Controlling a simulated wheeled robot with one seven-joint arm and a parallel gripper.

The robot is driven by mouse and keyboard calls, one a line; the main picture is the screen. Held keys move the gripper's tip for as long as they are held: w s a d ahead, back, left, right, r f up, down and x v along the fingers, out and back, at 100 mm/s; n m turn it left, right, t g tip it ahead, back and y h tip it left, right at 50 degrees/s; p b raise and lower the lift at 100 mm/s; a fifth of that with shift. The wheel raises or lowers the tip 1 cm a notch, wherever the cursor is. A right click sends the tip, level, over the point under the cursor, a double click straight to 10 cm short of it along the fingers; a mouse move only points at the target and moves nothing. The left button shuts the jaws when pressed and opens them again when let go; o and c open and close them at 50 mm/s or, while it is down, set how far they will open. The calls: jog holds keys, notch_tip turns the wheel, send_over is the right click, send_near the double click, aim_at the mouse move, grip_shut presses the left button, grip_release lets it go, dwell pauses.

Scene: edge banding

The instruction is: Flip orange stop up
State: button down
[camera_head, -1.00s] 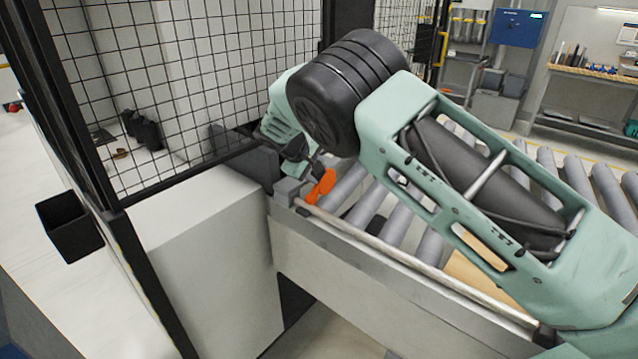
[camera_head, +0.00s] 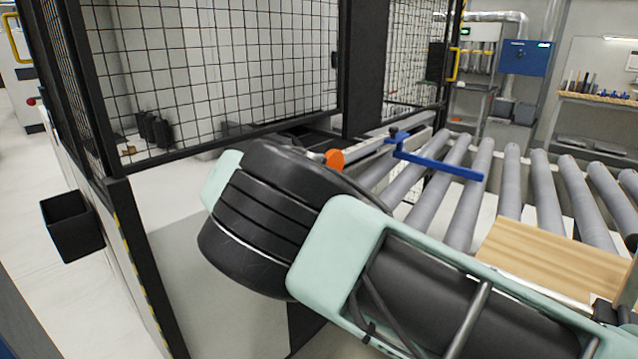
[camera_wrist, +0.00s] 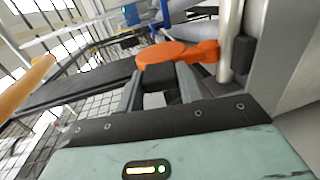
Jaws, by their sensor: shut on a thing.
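The orange stop (camera_head: 334,158) shows just above my black wrist joint in the head view, beside the near end of the roller conveyor. In the wrist view the orange stop (camera_wrist: 165,54) is a flat rounded paddle with a narrower arm running right to a grey metal post (camera_wrist: 229,45). My gripper (camera_wrist: 158,76) is at the paddle's near edge, its dark fingertips shut on the stop. In the head view my gripper is hidden behind my wrist. The stop's exact tilt is hard to tell.
The roller conveyor (camera_head: 468,195) runs to the right, with a blue bar (camera_head: 437,163) across it and a wooden panel (camera_head: 550,258) on the rollers. A black mesh fence (camera_head: 200,75) stands behind and left. A black bin (camera_head: 72,225) hangs at the left.

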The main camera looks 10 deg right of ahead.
jog(key=a+f+t+h+b, duration=0.1)
jog(key=b, duration=0.2)
jog(key=s+f+t+h+b, duration=0.1)
jog(key=h+b, duration=0.1)
jog(key=s+a+f+t+h+b, duration=0.1)
jog(key=b, duration=0.2)
jog(key=shift+a+f+t+h+b, duration=0.3)
jog(key=shift+h, duration=0.1)
jog(key=c, duration=0.9)
grip_release()
jog(key=shift+r, duration=0.1)
jog(key=shift+a, duration=0.15)
jog(key=b+v, duration=0.1)
jog(key=v, duration=1.6)
jog(key=shift+s+f+b, duration=0.1)
jog(key=shift+f+b, duration=0.1)
jog(key=shift+b, duration=0.1)
